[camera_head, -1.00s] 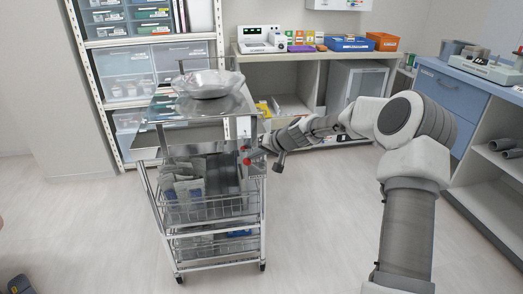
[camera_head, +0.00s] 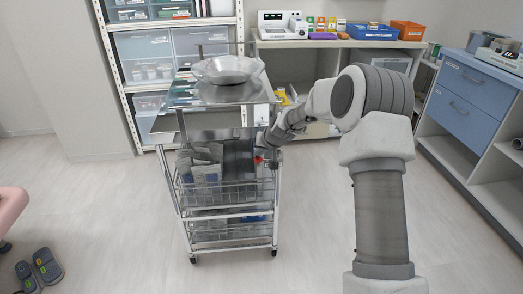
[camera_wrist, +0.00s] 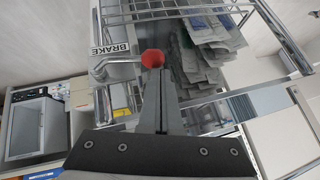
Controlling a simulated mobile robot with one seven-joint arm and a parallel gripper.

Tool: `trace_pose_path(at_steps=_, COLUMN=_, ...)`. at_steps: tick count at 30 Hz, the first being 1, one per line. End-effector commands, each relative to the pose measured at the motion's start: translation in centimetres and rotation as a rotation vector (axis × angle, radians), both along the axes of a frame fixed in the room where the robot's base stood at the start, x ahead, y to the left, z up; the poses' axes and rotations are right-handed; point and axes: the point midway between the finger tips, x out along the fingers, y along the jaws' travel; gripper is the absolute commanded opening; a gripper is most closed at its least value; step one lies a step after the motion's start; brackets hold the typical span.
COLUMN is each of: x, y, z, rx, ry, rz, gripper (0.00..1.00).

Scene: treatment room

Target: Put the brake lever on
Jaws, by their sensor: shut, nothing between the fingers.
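The brake lever is a bent metal rod with a red knob (camera_wrist: 152,58) at its end, beside a white BRAKE label (camera_wrist: 109,49) in the wrist view. It is on the right side of the metal trolley (camera_head: 227,247), and a bit of red shows in the head view (camera_head: 258,159). My gripper (camera_wrist: 154,78) is shut and empty, its fingertips right at the knob in the wrist view. I cannot tell whether they touch it. In the head view my forearm hides most of the gripper and lever.
A metal bowl (camera_head: 226,70) stands on the trolley's top. Grey packets (camera_head: 205,176) lie in its upper wire basket. Shelving (camera_head: 170,45) and a counter (camera_head: 335,43) stand behind, blue drawers (camera_head: 465,95) at right. The floor in front is clear.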

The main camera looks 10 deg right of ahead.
Motion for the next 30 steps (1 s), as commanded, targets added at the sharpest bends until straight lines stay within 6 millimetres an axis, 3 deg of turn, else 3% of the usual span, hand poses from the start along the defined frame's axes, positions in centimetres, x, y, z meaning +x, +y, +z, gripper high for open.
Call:
trace_pose_path(at_steps=21, x=-0.1, y=0.3, z=-0.2, rx=0.001, ry=0.003, rz=0.001, gripper=0.0)
trace_pose_path(at_steps=26, x=0.1, y=0.3, z=1.8, rx=0.0, ry=-0.001, rz=0.001, gripper=0.0)
trace_pose_path(at_steps=30, x=0.2, y=0.2, z=4.9, rx=-0.001, ry=-0.005, rz=-0.001, gripper=0.0)
